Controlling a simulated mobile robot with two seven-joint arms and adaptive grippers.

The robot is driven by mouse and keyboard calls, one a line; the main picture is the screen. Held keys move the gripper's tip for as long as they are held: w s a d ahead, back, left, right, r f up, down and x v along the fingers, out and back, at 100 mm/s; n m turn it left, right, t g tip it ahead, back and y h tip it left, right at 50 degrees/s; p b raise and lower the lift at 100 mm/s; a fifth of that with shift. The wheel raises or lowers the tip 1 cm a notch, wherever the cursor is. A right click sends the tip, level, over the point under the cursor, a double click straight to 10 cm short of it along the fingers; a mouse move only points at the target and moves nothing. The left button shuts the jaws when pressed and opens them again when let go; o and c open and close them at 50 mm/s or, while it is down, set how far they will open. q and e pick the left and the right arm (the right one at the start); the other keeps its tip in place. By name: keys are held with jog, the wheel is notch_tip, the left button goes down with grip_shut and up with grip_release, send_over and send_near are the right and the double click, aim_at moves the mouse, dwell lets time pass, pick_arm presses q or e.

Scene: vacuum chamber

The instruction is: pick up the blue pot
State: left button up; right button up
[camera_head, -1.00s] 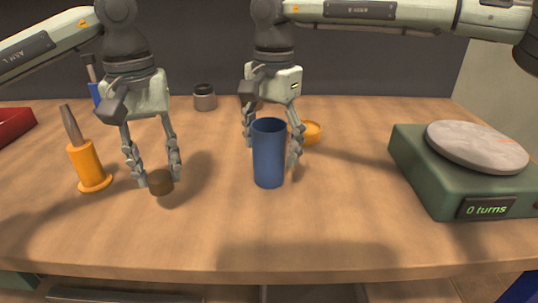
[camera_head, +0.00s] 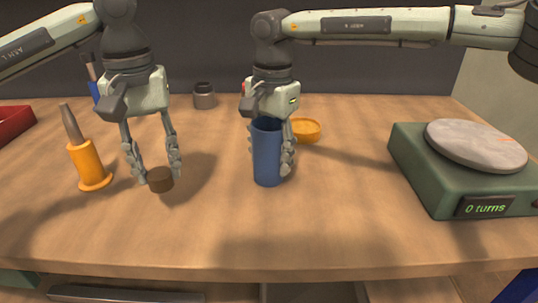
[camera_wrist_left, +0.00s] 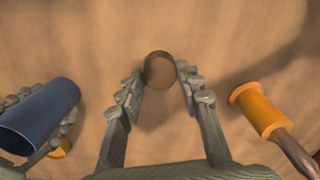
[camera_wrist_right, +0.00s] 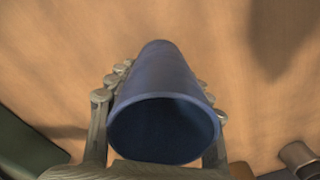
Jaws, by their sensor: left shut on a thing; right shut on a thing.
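The blue pot (camera_head: 268,160) is a tall, open-topped cylinder standing upright on the table. My right gripper (camera_head: 269,168) comes down from above, with its fingers on both sides of the pot, shut on it. In the right wrist view the pot (camera_wrist_right: 160,85) fills the space between the fingers, its dark opening towards the camera. My left gripper (camera_head: 158,172) points down at a small brown cylinder (camera_head: 160,181) on the table and is shut on it. The left wrist view shows this cylinder (camera_wrist_left: 159,70) between the fingertips, and the blue pot (camera_wrist_left: 42,112) at the left.
An orange-handled tool (camera_head: 87,165) stands left of my left gripper. An orange bowl (camera_head: 305,131) sits close behind the pot. A grey jar (camera_head: 204,96) is at the back and a red tray (camera_head: 14,122) at far left. A green turntable (camera_head: 460,175) reading "0 turns" stands right. The front middle is clear.

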aim_at(168, 207)
jog(key=shift+r, duration=0.5)
pick_arm(q)
jog(key=shift+f, duration=0.25)
pick_arm(e)
notch_tip(168, 207, up, 3)
jog(key=shift+f, duration=0.15)
pick_arm(q)
jog(key=shift+f+b, duration=0.4)
jog(key=shift+b, duration=0.25)
pick_arm(e)
jog(key=s+a+r, duration=0.2)
jog(key=a, duration=0.1)
jog(key=s+a+r, duration=0.2)
jog(key=a+r, duration=0.1)
jog(key=s+a+r, duration=0.2)
jog(key=a, duration=0.2)
jog(key=shift+r, duration=0.15)
